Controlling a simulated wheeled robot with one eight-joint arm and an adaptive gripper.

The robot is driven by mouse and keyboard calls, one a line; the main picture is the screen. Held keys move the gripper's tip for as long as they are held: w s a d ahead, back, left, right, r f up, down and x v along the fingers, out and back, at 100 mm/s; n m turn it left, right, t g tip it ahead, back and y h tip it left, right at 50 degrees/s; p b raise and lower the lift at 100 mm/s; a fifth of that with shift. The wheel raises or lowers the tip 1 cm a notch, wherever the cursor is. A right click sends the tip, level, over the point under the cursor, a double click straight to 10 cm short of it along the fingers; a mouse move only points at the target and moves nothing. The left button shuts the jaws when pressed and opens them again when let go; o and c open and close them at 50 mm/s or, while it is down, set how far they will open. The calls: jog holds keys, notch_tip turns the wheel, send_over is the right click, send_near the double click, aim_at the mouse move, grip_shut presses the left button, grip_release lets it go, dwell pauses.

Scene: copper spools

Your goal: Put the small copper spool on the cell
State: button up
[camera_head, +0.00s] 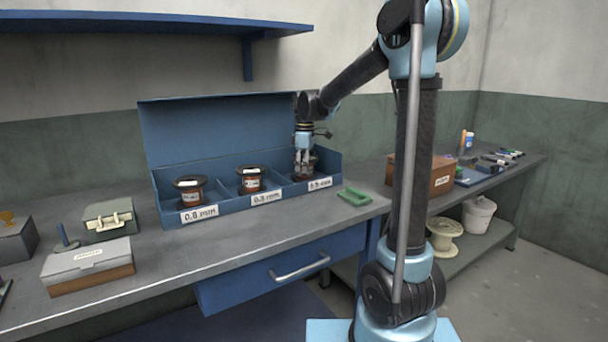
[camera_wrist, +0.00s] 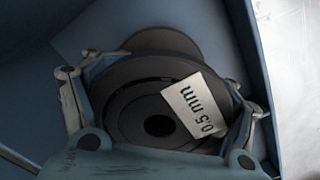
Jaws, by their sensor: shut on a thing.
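My gripper (camera_head: 304,158) points down into the right compartment of the blue three-cell box (camera_head: 240,205). It is shut on a dark-flanged spool (camera_head: 304,172), mostly hidden by the fingers in the head view. In the wrist view my gripper (camera_wrist: 165,100) has a finger on either side of this spool (camera_wrist: 125,110), whose tag reads 0.5 mm. The spool is inside the cell; I cannot tell whether it touches the floor. Two more copper spools stand upright, one in the left cell (camera_head: 189,192) and one in the middle cell (camera_head: 250,180).
White labels mark the cells' front; the left reads 0.8 mm (camera_head: 199,214). A grey case (camera_head: 88,262) and a green case (camera_head: 108,219) stand left. A blue shelf (camera_head: 150,22) hangs above.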

jog(key=shift+f, duration=0.15)
jog(key=o, duration=1.8)
notch_tip(320, 180, up, 12)
jog(key=shift+r, duration=0.1)
jog(key=shift+s, duration=0.1)
